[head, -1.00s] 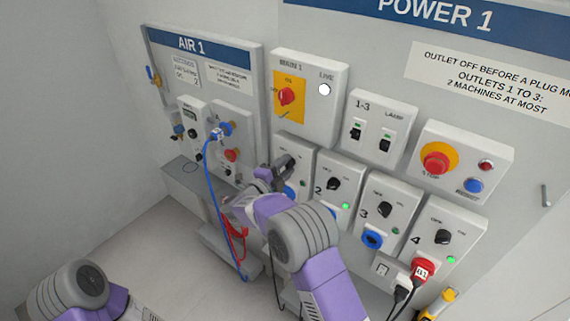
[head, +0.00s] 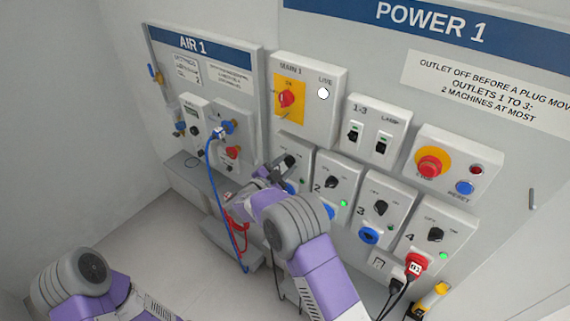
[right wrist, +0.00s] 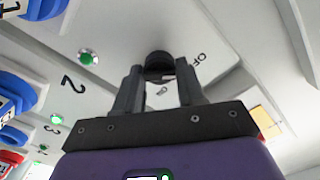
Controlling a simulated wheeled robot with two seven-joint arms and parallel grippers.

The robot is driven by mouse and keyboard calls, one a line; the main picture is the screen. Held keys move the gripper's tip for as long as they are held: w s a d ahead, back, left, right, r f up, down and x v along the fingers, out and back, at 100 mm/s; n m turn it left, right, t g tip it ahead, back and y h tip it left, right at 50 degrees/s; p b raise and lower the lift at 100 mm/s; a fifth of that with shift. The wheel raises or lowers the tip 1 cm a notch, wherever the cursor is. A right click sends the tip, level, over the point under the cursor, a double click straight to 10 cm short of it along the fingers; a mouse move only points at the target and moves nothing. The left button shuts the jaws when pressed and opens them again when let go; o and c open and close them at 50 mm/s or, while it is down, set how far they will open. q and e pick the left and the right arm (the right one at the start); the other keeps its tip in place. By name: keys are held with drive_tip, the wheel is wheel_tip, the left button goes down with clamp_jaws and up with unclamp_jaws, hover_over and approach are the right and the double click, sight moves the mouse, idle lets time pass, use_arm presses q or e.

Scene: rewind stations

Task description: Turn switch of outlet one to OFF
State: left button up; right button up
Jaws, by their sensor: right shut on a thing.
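Outlet one is the box partly covered by my right arm in the head view, left of outlet 2 (head: 337,187). Its black rotary switch (right wrist: 159,66) sits between the fingertips of my right gripper (right wrist: 160,80) in the right wrist view. That gripper also shows in the head view (head: 276,172), at the upper part of the box, shut on the switch. An OFF mark (right wrist: 197,60) is beside the switch in the wrist view. The exact switch angle is hard to tell. Outlet one's small lamp (head: 302,181) looks dark green. My left gripper is out of view.
Outlets 3 (head: 384,208) and 4 (head: 435,235) are to the right; a red plug (head: 415,263) is in outlet 4. The main switch (head: 287,99) is above. A blue hose (head: 220,200) hangs from the air panel, left of my right gripper.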

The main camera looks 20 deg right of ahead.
idle(0.4)
drive_tip(key=o, duration=1)
drive_tip(key=v, duration=0.7)
drive_tip(key=shift+s+a, duration=0.2)
drive_tip(key=shift+a, duration=0.05)
